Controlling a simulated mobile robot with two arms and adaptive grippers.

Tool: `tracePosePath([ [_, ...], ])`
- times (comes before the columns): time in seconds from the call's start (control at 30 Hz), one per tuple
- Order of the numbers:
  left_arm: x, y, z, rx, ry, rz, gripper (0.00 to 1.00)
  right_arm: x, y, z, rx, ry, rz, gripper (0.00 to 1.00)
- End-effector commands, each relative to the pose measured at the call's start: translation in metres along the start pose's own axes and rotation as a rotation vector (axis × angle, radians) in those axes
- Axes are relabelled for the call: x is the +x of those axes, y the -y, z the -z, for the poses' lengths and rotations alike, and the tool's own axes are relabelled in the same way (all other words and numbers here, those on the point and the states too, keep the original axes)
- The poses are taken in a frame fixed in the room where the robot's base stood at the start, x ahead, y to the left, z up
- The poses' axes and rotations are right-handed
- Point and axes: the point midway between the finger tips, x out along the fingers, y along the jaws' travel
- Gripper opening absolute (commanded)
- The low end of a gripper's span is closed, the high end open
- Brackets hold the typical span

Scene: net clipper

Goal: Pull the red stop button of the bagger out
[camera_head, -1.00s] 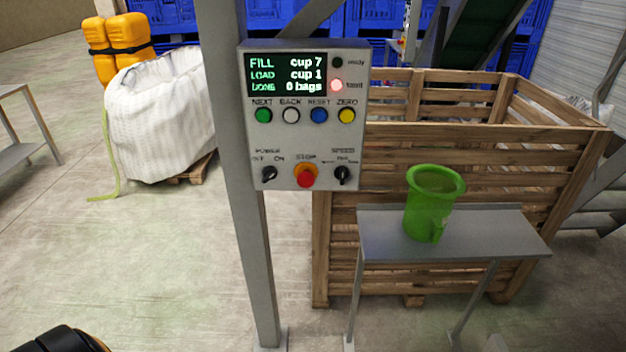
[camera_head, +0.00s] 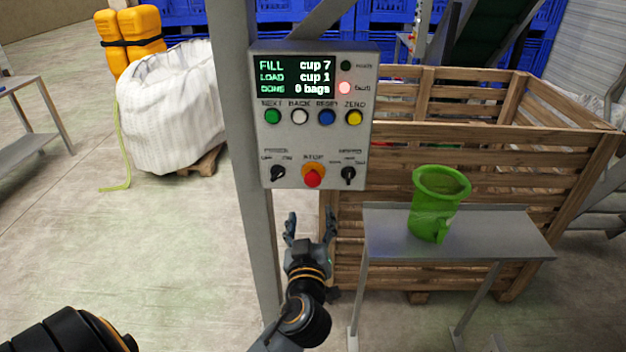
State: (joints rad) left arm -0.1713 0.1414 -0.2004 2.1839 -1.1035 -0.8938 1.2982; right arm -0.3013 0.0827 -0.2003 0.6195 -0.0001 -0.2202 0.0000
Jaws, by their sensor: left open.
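The red stop button (camera_head: 313,178) sits on an orange-yellow base at the lower middle of the bagger's grey control panel (camera_head: 320,150), under the label STOP. The panel is fixed to a grey post. Its screen (camera_head: 297,77) reads FILL cup 7, LOAD cup 1, DONE 0 bags, and a red lamp (camera_head: 344,88) is lit. My left gripper (camera_head: 311,226) is below the panel, under the stop button and apart from it in the picture. Its fingers point up, spread and empty. My right gripper does not show.
A green cup (camera_head: 436,205) stands on a small grey metal table (camera_head: 470,243) to the right. A wooden slatted crate (camera_head: 480,137) is behind it. Black knobs (camera_head: 278,173) (camera_head: 348,174) flank the stop button. The grey post (camera_head: 243,200) rises left of my gripper.

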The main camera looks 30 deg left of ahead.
Motion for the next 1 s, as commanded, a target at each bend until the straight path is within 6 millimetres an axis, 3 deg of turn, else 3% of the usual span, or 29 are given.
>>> tracePosePath([
  [0.6,0.114,-0.001,0.002,0.006,0.001,0.000,0.63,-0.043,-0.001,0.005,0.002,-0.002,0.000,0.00],
  [0.8,0.131,0.000,-0.001,0.005,0.004,0.000,0.63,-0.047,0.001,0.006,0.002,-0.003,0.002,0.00],
  [1.0,0.135,0.000,-0.002,0.004,0.004,-0.001,0.63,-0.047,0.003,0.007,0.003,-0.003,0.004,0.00],
])
